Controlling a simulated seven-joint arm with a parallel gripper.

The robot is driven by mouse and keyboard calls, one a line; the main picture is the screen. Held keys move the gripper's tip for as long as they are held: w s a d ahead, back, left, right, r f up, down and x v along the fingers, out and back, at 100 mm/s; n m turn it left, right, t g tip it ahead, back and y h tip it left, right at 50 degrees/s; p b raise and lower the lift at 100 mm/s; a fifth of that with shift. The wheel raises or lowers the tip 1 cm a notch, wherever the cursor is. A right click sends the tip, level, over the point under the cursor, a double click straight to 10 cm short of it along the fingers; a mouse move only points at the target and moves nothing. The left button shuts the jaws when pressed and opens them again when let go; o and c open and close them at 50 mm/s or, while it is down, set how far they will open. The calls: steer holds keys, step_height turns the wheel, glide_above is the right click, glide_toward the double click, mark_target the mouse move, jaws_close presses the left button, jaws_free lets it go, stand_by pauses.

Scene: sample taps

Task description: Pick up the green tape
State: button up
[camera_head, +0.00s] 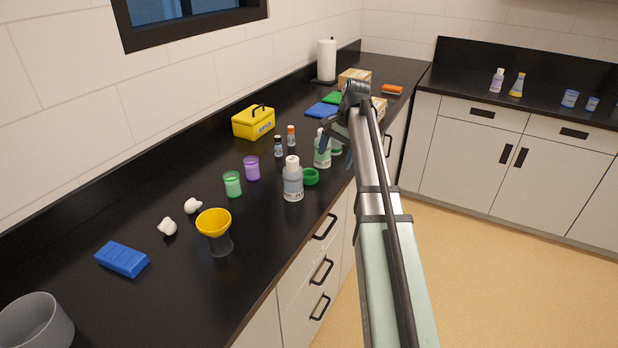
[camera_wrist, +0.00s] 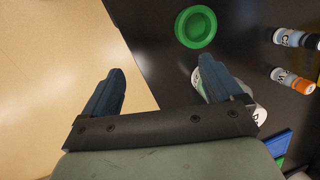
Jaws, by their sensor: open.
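The green tape (camera_head: 311,177) is a small ring lying flat on the black counter near its front edge, just right of a large grey-blue bottle (camera_head: 293,182). In the wrist view the green tape (camera_wrist: 195,42) is at the top, ahead of and to the right of the fingertips, with nothing on it. My gripper (camera_head: 337,148) is open and empty above the counter's front edge, farther back than the tape. In the wrist view my gripper (camera_wrist: 158,72) has its two blue fingers wide apart, with counter edge and floor between them.
A green-labelled bottle (camera_head: 322,152) stands close to my gripper; a white bottle is partly hidden behind the right finger in the wrist view. Two small bottles (camera_head: 291,137) (camera_head: 278,147), cups (camera_head: 233,184) and a yellow funnel (camera_head: 214,222) stand farther left. Floor lies beyond the edge.

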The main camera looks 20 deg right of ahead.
mark_target(309, 171)
steer(key=w+a+r+m+h, duration=0.2)
steer(key=w+a+r+h, duration=0.1)
steer(key=w+a+r, duration=0.3)
steer(key=shift+g, duration=0.3)
steer(key=f, duration=0.9)
steer(key=s+a+f, duration=0.1)
steer(key=f, duration=0.4)
steer(key=shift+f, duration=0.15)
steer(key=c, duration=1.1)
